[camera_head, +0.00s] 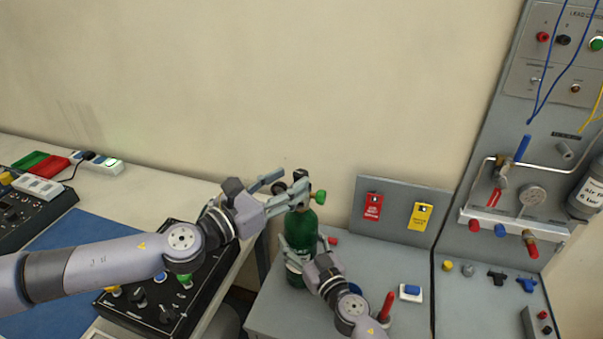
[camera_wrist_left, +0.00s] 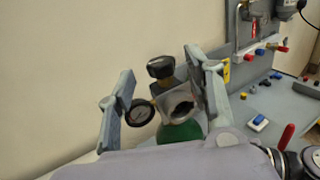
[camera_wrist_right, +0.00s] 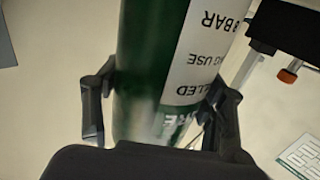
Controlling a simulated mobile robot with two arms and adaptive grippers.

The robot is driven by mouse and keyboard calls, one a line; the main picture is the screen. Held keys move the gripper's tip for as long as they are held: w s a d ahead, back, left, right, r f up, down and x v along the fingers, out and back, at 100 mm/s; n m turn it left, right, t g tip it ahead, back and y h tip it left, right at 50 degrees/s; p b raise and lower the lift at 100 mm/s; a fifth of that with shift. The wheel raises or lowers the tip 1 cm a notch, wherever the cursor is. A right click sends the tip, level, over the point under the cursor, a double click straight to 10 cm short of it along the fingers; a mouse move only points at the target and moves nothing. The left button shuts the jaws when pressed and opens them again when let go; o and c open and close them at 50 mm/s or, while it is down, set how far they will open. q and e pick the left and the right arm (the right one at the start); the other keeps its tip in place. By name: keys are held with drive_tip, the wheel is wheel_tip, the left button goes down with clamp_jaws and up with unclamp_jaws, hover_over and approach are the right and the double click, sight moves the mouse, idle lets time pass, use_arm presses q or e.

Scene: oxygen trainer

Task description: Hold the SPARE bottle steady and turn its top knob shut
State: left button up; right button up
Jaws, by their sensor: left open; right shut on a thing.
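The SPARE bottle (camera_head: 304,227) is a green cylinder standing upright at the left end of the grey bench. Its white label shows in the right wrist view (camera_wrist_right: 205,55). My right gripper (camera_head: 302,246) is shut on the bottle's body, one finger on each side. The black top knob (camera_wrist_left: 161,67) sits on a metal valve head (camera_wrist_left: 178,100) with a round gauge (camera_wrist_left: 140,113) beside it. My left gripper (camera_head: 283,190) is open at the valve head, its fingers (camera_wrist_left: 160,100) apart on either side of it.
A grey bench (camera_head: 390,265) carries a red-handled tool (camera_head: 386,306) and a blue block on a white base (camera_head: 411,292). Behind stands a low panel with red and yellow tags (camera_head: 396,210). A black control box (camera_head: 150,308) lies on the left table.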

sight(295, 178)
use_arm(q)
drive_tip(key=shift+x, duration=2.35)
drive_tip(key=shift+a, duration=0.1)
clamp_jaws()
